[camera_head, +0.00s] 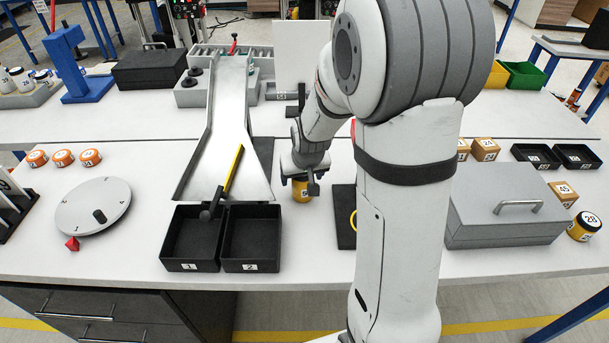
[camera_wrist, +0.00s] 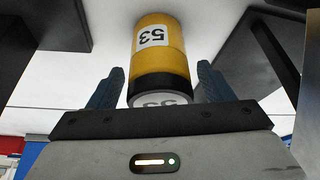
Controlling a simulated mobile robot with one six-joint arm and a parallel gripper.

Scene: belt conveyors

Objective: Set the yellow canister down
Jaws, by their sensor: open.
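The yellow canister (camera_head: 301,192) stands upright on the white table, to the right of the two black bins. In the wrist view the canister (camera_wrist: 160,50) has a black band, a pale end and a label reading 53. My gripper (camera_head: 301,178) is right over the canister in the head view. In the wrist view my gripper (camera_wrist: 153,85) is open, with one finger on each side of the canister's near end and a gap to each. My gripper hides the canister's top in the head view.
A black plate (camera_head: 343,215) lies to the right. A grey box (camera_head: 506,210) stands farther right. The table in front of the canister is clear.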

